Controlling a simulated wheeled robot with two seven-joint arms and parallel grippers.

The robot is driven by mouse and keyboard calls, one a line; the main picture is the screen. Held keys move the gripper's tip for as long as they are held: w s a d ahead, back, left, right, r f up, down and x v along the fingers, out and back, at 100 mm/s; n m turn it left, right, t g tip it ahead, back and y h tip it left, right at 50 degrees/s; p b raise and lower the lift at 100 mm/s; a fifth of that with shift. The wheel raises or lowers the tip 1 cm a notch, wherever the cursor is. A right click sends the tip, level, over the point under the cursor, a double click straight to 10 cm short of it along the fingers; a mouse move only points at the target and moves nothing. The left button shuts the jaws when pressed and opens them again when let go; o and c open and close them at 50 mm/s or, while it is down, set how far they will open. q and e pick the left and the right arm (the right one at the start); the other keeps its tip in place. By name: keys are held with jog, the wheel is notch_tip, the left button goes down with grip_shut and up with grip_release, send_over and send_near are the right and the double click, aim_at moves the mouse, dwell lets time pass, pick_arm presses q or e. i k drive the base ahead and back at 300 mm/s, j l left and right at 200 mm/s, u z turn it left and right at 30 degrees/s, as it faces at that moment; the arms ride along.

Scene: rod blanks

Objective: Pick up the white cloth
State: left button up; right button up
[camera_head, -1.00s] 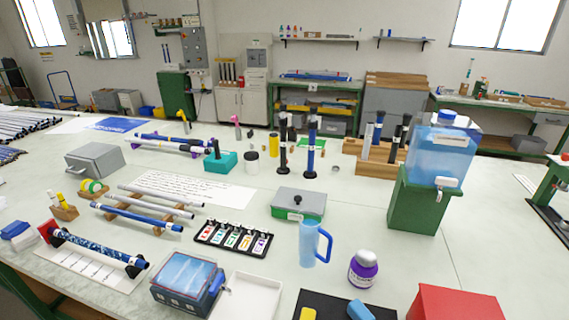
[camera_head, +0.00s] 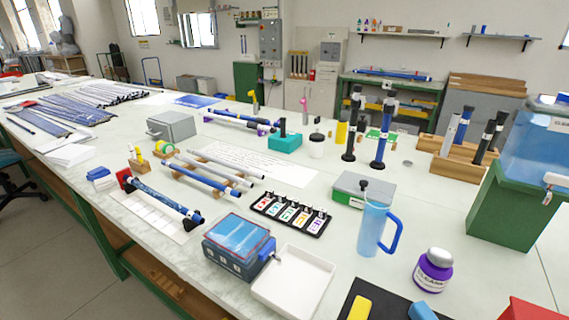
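I cannot pick out a white cloth with certainty. A white, flat, layered stack (camera_head: 70,154) lies near the left front edge of the long bench; it could be cloth or paper. A small blue block with a white lower part (camera_head: 100,178) sits on the bench to its right. Neither of my grippers shows in the head view.
The long bench (camera_head: 300,215) is crowded. Upright rods (camera_head: 384,130) stand farther back. Open floor (camera_head: 45,250) lies at left.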

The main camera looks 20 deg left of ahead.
aim_at(101, 184)
jog(key=u, duration=1.75)
